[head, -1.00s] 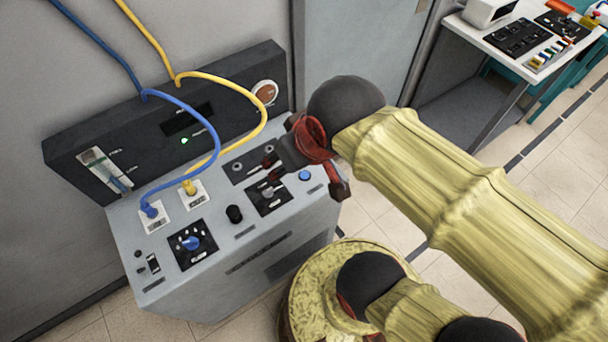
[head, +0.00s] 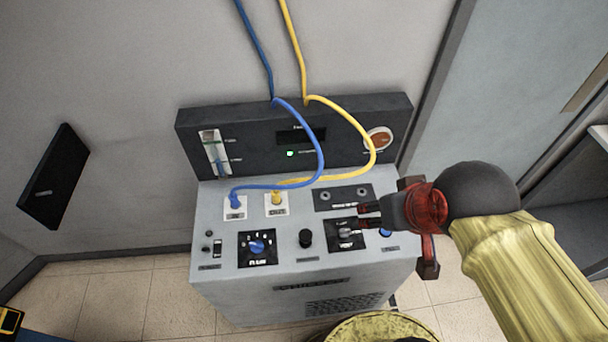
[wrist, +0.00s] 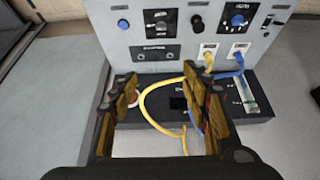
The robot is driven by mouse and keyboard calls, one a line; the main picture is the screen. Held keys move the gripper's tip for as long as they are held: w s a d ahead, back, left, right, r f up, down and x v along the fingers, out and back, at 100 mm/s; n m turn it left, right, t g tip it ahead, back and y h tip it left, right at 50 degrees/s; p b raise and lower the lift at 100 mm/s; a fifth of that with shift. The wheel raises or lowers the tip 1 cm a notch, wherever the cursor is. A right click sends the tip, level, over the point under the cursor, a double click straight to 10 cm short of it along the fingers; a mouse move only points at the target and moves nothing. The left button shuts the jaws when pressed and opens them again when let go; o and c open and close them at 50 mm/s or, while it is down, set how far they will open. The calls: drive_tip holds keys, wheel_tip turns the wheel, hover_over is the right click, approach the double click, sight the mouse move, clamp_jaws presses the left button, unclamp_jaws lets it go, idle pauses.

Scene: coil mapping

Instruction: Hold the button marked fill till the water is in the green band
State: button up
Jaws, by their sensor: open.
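The grey console (head: 290,285) has a dark upright back panel. A gauge (head: 215,152) at the panel's left end shows a green mark near its top and blue lower down; the exact water level is too small to read. A black round knob or button (head: 306,238) sits mid-console. Labels are too small to read, so I cannot tell which is fill. My gripper (head: 367,215) is open and empty above the switch plate (head: 347,242).
Blue (head: 320,140) and yellow (head: 365,135) hoses arch from the console's sockets up over the back panel. A blue dial (head: 257,246) and a small rocker switch (head: 217,248) sit on the left. A door (head: 520,90) stands at the right.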

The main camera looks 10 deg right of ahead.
drive_tip(key=shift+c, duration=0.9)
clamp_jaws()
idle(0.9)
